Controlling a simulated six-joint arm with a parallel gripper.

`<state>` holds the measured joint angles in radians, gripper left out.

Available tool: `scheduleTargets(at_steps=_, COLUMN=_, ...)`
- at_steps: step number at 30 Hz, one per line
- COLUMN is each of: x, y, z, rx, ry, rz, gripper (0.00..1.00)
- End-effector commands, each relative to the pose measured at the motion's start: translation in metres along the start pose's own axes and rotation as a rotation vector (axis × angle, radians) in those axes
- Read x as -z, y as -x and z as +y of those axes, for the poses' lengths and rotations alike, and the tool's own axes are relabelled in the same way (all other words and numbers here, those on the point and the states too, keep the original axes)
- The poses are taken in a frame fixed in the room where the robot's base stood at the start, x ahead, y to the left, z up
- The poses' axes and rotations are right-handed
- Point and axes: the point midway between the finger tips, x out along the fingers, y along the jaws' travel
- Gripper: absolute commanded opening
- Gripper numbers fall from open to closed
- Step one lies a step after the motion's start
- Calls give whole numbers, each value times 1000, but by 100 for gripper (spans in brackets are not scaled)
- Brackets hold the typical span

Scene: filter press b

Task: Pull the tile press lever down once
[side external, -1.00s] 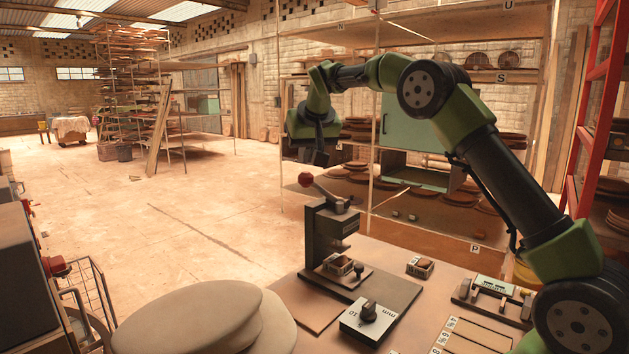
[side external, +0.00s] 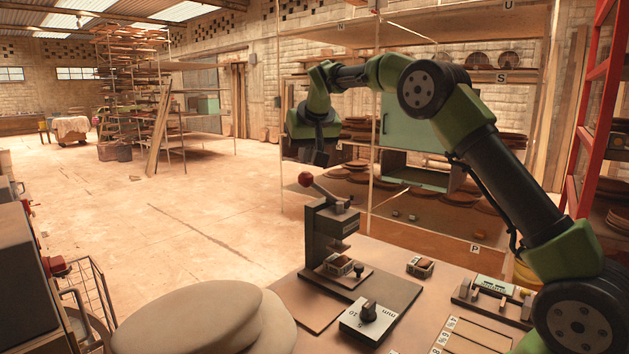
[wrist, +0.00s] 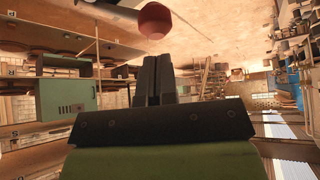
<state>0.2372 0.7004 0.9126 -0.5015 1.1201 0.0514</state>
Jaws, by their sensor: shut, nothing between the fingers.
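The tile press (side external: 332,240) stands on the bench as a dark upright frame on a base plate. Its lever (side external: 322,190) slants up to the left and ends in a red ball knob (side external: 305,179). My gripper (side external: 318,160) hangs just above and slightly right of the knob in the side view, with a small gap apparent. In the wrist view the red knob (wrist: 154,21) shows beyond the fingertips of my gripper (wrist: 153,62), whose fingers lie together and hold nothing. I cannot tell the exact distance between them.
A box with a dial (side external: 368,318) sits in front of the press. A small box (side external: 420,266) and a rack of blocks (side external: 490,296) lie to the right. Large round discs (side external: 190,322) are at the front left. Shelving stands behind; air left of the lever is free.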

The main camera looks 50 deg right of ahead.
Motion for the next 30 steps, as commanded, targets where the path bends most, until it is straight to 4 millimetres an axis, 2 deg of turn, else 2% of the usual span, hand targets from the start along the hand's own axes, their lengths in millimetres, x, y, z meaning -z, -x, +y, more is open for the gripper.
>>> scheduleTargets(at_steps=18, x=-18, y=-18, z=-7, rx=0, ry=0, rz=-2, gripper=0)
scheduleTargets(at_steps=30, x=-19, y=-20, z=-7, rx=-3, ry=1, rz=0, gripper=0)
